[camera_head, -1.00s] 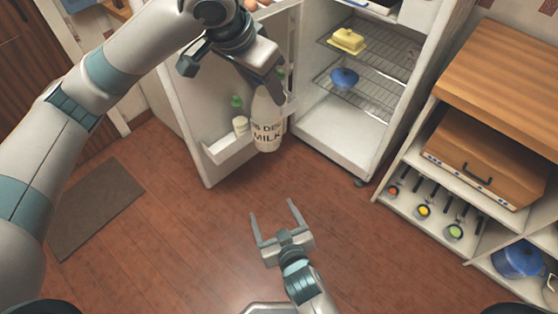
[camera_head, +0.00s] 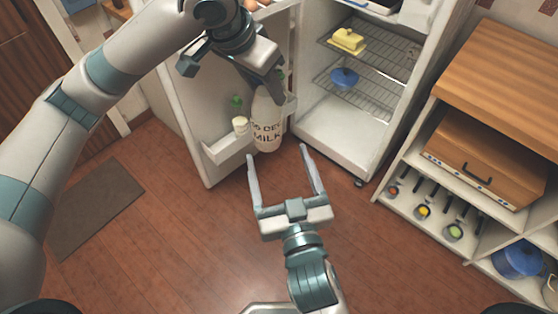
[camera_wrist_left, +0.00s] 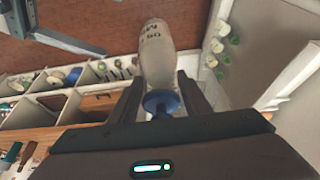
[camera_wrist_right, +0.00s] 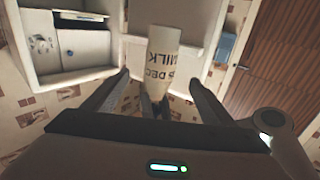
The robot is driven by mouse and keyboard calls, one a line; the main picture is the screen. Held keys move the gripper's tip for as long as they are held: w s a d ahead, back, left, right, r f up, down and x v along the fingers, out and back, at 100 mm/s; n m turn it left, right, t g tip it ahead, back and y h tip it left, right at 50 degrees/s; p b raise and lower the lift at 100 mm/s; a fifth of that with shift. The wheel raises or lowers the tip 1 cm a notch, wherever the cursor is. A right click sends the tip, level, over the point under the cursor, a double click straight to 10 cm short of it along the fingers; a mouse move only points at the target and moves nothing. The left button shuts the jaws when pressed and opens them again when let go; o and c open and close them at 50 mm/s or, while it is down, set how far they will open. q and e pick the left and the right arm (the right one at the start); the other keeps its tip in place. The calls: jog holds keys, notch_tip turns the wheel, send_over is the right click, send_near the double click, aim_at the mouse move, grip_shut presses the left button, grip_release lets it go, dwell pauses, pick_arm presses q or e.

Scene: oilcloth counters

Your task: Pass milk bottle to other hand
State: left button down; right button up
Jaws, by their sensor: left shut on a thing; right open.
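The white milk bottle (camera_head: 267,132), with dark lettering, hangs roughly upright in front of the open fridge door. My left gripper (camera_head: 272,90) is shut on its top from above. In the left wrist view the bottle (camera_wrist_left: 157,58) shows a blue cap (camera_wrist_left: 161,102) between the fingers. My right gripper (camera_head: 278,154) is open and empty, below the bottle in the head view, with its fingers pointing towards it. In the right wrist view the bottle (camera_wrist_right: 163,60) appears ahead, between the two spread fingertips, with no contact visible.
The fridge door shelf (camera_head: 228,147) beside the bottle holds a small green-capped bottle (camera_head: 240,124). The open fridge holds a yellow butter dish (camera_head: 348,40) and a blue pot (camera_head: 344,77). A wooden-topped shelf unit (camera_head: 510,75) stands at right.

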aim_at(266, 119)
pick_arm(q)
jog(key=shift+r, duration=0.1)
pick_arm(e)
jog(key=shift+w, duration=0.15)
jog(key=shift+x, duration=5.85)
jog(key=c, duration=1.5)
pick_arm(q)
jog(key=c, duration=0.9)
grip_release()
pick_arm(e)
jog(key=shift+r, duration=0.15)
jog(key=c, duration=0.4)
pick_arm(q)
jog(key=shift+r, duration=0.1)
jog(key=v, duration=1.1)
jog(key=shift+s+a+r, duration=0.15)
jog(key=shift+a+r, duration=0.05)
jog(key=shift+r, duration=0.1)
jog(key=shift+d+f, duration=0.1)
